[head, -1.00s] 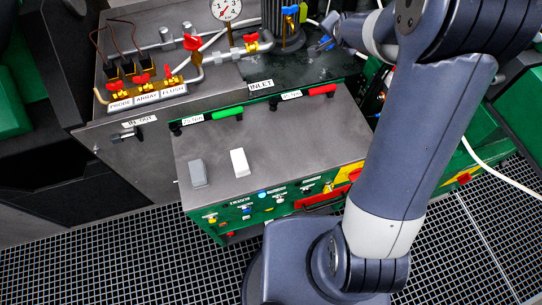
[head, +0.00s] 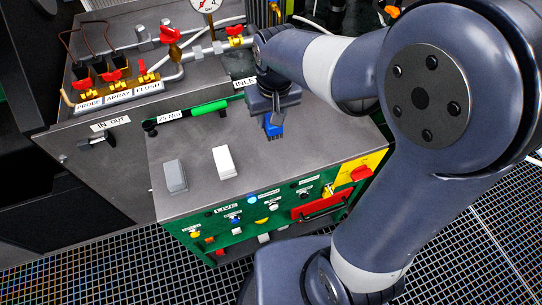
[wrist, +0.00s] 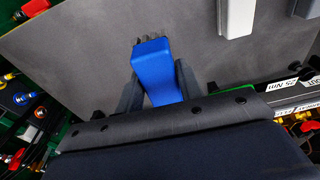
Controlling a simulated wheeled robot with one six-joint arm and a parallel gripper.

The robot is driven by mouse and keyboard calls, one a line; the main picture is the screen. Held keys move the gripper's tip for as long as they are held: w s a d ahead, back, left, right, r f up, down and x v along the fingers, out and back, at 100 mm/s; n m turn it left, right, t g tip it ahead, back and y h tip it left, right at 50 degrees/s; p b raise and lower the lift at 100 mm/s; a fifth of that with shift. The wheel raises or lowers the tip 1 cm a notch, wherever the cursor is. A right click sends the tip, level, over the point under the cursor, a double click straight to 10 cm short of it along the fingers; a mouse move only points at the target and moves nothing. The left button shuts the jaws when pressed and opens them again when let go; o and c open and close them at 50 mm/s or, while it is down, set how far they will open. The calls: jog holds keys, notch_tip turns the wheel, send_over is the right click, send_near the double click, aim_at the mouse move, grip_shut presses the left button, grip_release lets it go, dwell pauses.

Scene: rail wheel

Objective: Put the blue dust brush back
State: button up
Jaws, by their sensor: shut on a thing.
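The blue dust brush (head: 273,127) is in my gripper (head: 272,112), above the right part of the grey cabinet top (head: 200,195). In the wrist view the blue brush (wrist: 155,72) sits between the two dark fingers of my gripper (wrist: 158,85), with its dark bristles pointing away from the palm. My gripper is shut on it. In the head view the bristles point down toward the cabinet top; I cannot tell how large the gap is. The upper part of the brush is hidden by the gripper.
A white block (head: 223,162) and a grey block (head: 175,176) lie on the cabinet top, left of my gripper. A green-handled torque wrench (head: 210,107) lies along the back edge. Pipes with red valves (head: 171,36) stand behind. The cabinet top's front middle is clear.

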aim_at(271, 151)
notch_tip(271, 151, down, 10)
jog(key=shift+s+b, duration=0.15)
jog(key=shift+b, duration=0.2)
jog(key=o, duration=0.9)
jog(key=r, duration=0.4)
jog(key=s+r, duration=0.1)
jog(key=r, duration=0.3)
jog(key=r+p, duration=0.1)
jog(key=r, duration=0.3)
jog(key=shift+s+d, duration=0.2)
jog(key=shift+f, duration=0.1)
jog(key=f, duration=0.4)
jog(key=w+f, duration=0.1)
jog(key=f, duration=0.3)
jog(key=f+b, duration=0.1)
jog(key=f, duration=0.3)
jog(key=shift+w+a+f, duration=0.15)
jog(key=shift+a+f, duration=0.05)
notch_tip(271, 151, up, 6)
jog(key=shift+f, duration=0.1)
